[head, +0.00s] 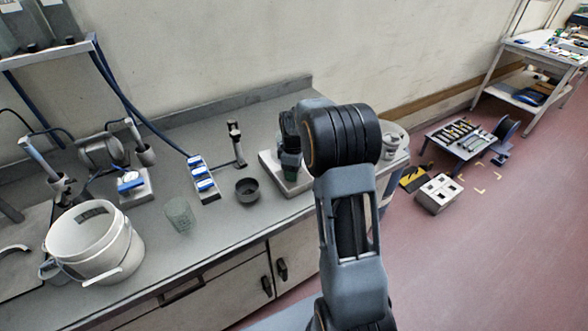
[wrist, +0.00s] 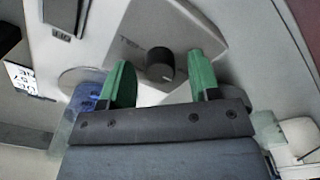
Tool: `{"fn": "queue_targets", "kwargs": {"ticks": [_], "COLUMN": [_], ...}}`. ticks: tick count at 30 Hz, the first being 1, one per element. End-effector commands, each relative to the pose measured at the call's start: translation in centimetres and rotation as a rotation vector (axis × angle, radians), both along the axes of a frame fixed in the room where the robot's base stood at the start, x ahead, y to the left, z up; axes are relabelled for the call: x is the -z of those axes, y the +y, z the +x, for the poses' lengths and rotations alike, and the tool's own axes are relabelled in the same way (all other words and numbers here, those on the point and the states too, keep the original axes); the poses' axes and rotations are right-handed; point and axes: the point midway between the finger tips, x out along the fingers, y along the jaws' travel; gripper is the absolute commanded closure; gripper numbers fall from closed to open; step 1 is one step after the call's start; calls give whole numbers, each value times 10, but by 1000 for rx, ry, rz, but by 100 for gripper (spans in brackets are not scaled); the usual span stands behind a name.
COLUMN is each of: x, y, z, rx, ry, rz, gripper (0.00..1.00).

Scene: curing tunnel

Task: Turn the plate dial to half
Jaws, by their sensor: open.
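The plate dial is a dark round knob (wrist: 160,67) on the light face of the plate unit, with faint lettering beside it in the wrist view. My gripper (wrist: 162,80) has two green fingers standing apart, one on each side of the knob, with gaps showing between. Its contact with the knob cannot be made out. In the head view the plate unit (head: 268,163) is a pale box on the bench, partly behind my arm. The dial is hidden there, and the knob's setting is not readable.
On the grey bench (head: 225,228) stand a dark bowl (head: 247,190), a greenish beaker (head: 179,214), a white bucket (head: 92,243) and a blue-and-white strip (head: 202,180). A white container (head: 391,146) is right of my arm.

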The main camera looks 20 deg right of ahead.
Motion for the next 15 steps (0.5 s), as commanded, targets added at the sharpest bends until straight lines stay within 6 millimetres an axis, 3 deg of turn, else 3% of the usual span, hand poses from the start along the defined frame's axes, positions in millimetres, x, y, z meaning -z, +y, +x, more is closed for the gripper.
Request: {"fn": "queue_targets", "kwargs": {"ticks": [4, 15], "x": [0, 0], "y": [0, 0], "z": [0, 0], "rx": [0, 0], "ry": [0, 0], "rz": [0, 0], "gripper": [43, 79]}}
